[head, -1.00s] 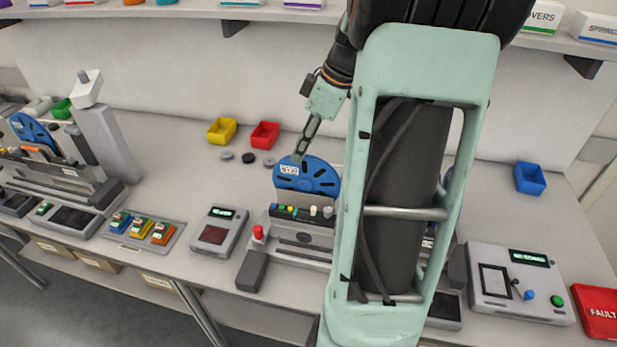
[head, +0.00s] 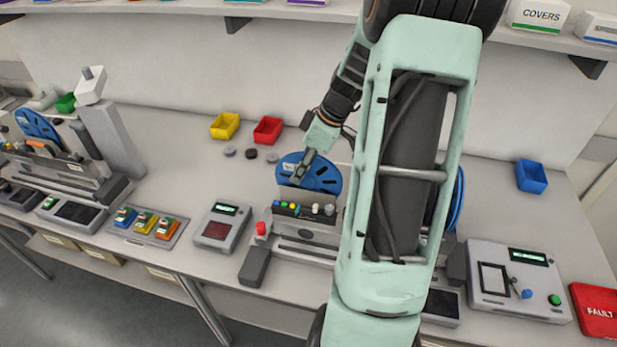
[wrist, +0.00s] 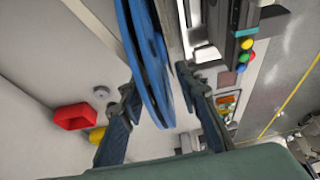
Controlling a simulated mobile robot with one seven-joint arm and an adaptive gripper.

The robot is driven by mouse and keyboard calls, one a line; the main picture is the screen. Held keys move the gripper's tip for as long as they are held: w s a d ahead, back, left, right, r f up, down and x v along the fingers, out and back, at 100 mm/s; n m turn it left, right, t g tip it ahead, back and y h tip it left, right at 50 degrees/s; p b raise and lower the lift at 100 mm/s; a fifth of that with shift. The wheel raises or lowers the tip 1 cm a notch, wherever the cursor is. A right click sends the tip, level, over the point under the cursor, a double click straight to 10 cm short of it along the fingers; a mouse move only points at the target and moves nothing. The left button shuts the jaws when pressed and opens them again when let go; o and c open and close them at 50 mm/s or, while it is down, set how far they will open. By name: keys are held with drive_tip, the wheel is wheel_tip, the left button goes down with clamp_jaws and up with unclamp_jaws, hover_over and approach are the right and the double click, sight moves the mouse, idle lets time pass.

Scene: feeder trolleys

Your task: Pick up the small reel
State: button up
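A blue reel (head: 322,178) with dark slots and a white label stands upright in the middle feeder trolley in the head view. My gripper (head: 298,176) is in front of its upper left part, pointing down. In the wrist view the reel (wrist: 150,65) shows edge-on between the two spread fingers of my gripper (wrist: 157,80). The left finger is close to one face; the right finger is near the other side, beside the trolley. I cannot tell whether either finger touches. Two more blue reels show, one on the left trolley (head: 38,127) and one partly behind my arm (head: 458,200).
The middle trolley (head: 305,230) has coloured knobs below the reel. Yellow (head: 225,126) and red (head: 268,130) bins and several small discs (head: 251,154) lie behind it. A shelf runs above.

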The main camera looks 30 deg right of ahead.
drive_tip(key=shift+a+f, duration=0.1)
drive_tip(key=shift+f, duration=0.1)
clamp_jaws()
drive_tip(key=shift+r, duration=0.15)
